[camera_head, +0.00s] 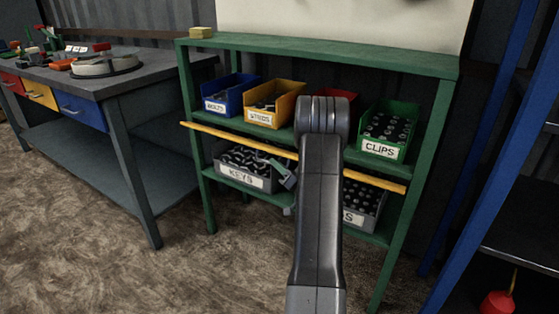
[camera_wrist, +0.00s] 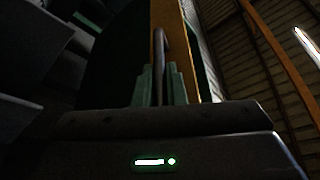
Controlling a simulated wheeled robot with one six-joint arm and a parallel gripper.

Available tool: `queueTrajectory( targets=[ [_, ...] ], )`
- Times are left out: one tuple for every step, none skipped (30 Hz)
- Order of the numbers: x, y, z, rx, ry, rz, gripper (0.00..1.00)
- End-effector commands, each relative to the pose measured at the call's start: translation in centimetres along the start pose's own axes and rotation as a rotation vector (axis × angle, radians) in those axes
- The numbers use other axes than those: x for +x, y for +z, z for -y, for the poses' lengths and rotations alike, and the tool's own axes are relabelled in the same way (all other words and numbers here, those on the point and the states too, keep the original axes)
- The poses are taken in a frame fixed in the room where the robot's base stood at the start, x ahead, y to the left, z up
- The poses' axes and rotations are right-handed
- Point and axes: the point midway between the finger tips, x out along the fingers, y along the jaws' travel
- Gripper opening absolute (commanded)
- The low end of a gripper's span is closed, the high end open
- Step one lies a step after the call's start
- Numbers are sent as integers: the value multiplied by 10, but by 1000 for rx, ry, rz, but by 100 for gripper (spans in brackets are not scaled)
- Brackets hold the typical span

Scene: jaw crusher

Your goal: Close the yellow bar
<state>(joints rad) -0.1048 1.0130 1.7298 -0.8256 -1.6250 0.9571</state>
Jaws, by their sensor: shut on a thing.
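The yellow bar (camera_head: 230,137) crosses the front of the green shelf rack at a slant, lower at its right end. My arm hides part of its middle. In the wrist view the bar (camera_wrist: 187,70) runs up the picture, with a dark curved handle (camera_wrist: 163,42) in front of it. My gripper (camera_wrist: 161,78) is shut on this handle, its teal fingers on both sides of it. In the head view only a small part of my gripper (camera_head: 287,177) shows left of my arm, below the bar, and its grip is hidden.
The green rack (camera_head: 350,60) holds blue, yellow, red and green bins (camera_head: 388,132), with grey bins (camera_head: 240,165) below. A workbench (camera_head: 130,75) with drawers stands left. A blue-framed shelf (camera_head: 485,160) stands right. Open floor (camera_head: 120,260) lies at the lower left.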

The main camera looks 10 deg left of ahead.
Motion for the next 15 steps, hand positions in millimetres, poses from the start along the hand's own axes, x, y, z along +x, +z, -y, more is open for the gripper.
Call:
queueTrajectory(
  targets=[
    [2, -4, 6, 41, 16, 2, 0],
    [3, -5, 8, 67, 27, 2, 0],
    [3, -6, 9, 102, 42, 1, 0],
    [3, -7, 10, 128, 53, 2, 0],
    [3, -7, 11, 155, 64, 2, 0],
    [4, -9, 12, 190, 78, 1, 0],
    [4, -9, 14, 216, 89, 1, 0],
    [4, -10, 15, 242, 101, 2, 0],
    [5, -11, 16, 277, 115, 2, 0],
    [5, -12, 17, 304, 125, 1, 0],
    [6, -13, 18, 330, 137, 1, 0],
    [6, -14, 19, 365, 151, 1, 0],
    [7, -15, 20, 391, 161, 1, 0],
    [7, -16, 21, 417, 173, 1, 0],
    [7, -18, 22, 452, 188, 1, 0]
  ],
)
